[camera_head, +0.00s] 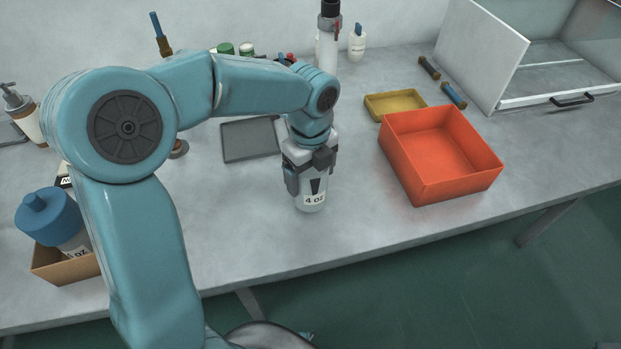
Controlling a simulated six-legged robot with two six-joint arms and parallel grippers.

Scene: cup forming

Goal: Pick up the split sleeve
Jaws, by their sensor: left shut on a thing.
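My left gripper (308,176) points down over the middle of the table, shut on a pale grey cylinder labelled "4 OZ" (311,203). The cylinder is upright, with its upper part hidden by the gripper. I cannot tell for sure whether it is the split sleeve, or whether its base touches the table. A similar labelled container with a blue top (47,216) stands in a brown box (66,266) at the left, partly behind my arm. My right gripper is not in view.
An open orange bin (440,185) stands right of the gripper, with a yellow tray (394,105) behind it. A flat grey tray (250,140) lies behind the gripper. A clear-sided cabinet (560,98) stands back right. The table's front middle is clear.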

